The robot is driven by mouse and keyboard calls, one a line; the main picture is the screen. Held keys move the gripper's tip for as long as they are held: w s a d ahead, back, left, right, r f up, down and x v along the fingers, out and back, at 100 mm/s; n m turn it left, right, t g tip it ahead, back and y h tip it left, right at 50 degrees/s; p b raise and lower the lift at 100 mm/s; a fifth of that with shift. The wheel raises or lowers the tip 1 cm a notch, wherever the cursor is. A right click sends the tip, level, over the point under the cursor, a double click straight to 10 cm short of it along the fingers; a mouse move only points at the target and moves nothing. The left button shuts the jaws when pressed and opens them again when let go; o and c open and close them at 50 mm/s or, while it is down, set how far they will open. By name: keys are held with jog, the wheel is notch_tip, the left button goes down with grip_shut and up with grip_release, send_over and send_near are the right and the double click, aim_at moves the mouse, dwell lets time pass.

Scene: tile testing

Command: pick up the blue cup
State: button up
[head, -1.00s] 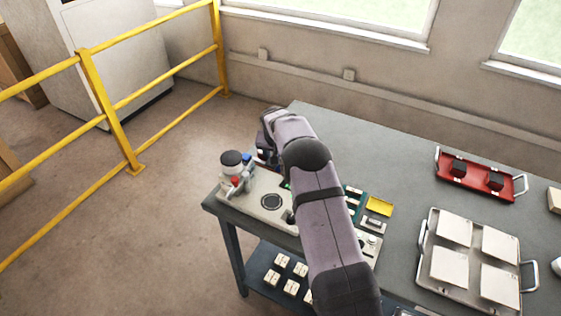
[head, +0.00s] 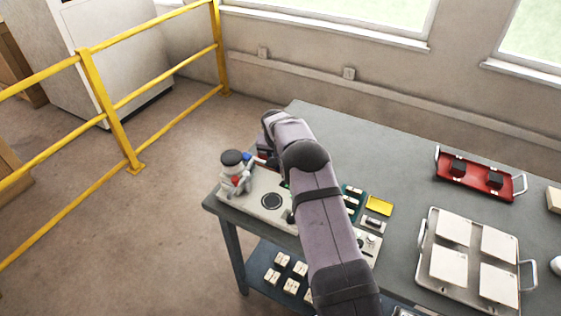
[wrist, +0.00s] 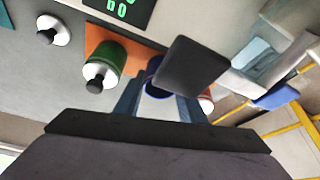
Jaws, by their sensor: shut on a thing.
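The blue cup (wrist: 152,68) is in the wrist view between the two fingers of my gripper (wrist: 158,94), which is shut on it. A dark grey flat piece (wrist: 192,72) covers the cup's right side. My arm hides the fingers there.
A green container (wrist: 105,62) with a white collar stands left of the cup on an orange patch. A red tray (head: 478,186) and a metal tray (head: 426,279) with pale tiles lie to the right.

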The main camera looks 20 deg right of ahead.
jog(key=a+r, duration=0.3)
jog(key=r, duration=0.7)
jog(key=a+r, duration=0.2)
jog(key=r, duration=0.8)
jog(key=s+a+n+p, duration=0.2)
jog(key=s+a+p, duration=0.15)
jog(key=s, duration=0.45)
jog(key=s+f+m, duration=0.2)
jog(key=s+f, duration=0.5)
jog(key=f, duration=0.3)
jog(key=shift+s+d+f, duration=0.2)
jog(key=shift+d+f, duration=0.1)
jog(key=shift+d, duration=0.15)
jog(key=shift+f, duration=0.1)
